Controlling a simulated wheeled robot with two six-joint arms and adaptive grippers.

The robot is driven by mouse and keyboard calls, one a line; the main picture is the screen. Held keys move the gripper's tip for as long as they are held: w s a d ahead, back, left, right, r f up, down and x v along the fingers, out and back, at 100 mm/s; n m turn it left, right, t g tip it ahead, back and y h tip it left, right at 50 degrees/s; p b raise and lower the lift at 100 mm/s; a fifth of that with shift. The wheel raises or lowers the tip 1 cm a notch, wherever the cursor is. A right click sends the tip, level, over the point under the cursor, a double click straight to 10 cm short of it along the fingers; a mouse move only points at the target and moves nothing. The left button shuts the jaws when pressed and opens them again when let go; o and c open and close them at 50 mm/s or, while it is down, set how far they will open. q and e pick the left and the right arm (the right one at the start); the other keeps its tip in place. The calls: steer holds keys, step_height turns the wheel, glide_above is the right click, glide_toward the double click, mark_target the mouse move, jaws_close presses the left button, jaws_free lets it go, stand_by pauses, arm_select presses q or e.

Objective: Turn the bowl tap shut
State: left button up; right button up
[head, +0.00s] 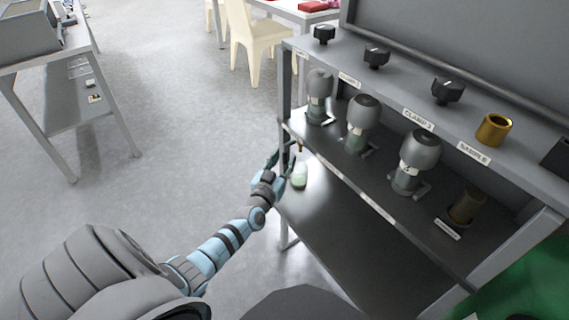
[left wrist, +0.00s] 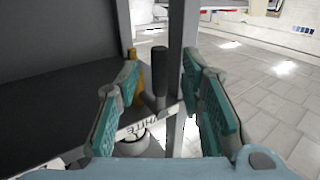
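My left gripper (head: 284,160) is at the left end of the washer bench's lower shelf, near a corner post. In the left wrist view its two teal fingers (left wrist: 160,95) are spread apart with nothing held. Beyond and between them stand a dark upright cylinder (left wrist: 160,76) and a thin brass-coloured piece (left wrist: 137,72) at the shelf corner. These may belong to the bowl tap; I cannot tell its setting. A pale green rounded vessel (head: 299,176) shows just right of the gripper in the head view. My right gripper is not in view.
Several grey domed units (head: 361,117) stand along the lower shelf (head: 345,175). Black knobs (head: 376,56) and a brass cup (head: 493,130) line the upper ledge. A shelf post (left wrist: 177,45) stands close to the fingers. The floor left of the bench is clear.

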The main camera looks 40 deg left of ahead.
arm_select(q)
steer(key=shift+w+a+f, duration=0.1)
steer(key=shift+w+a, duration=0.1)
steer(key=shift+w, duration=0.65)
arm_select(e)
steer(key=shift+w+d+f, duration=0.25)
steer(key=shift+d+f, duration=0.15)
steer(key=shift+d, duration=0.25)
arm_select(q)
steer(key=shift+c, duration=0.2)
jaws_close()
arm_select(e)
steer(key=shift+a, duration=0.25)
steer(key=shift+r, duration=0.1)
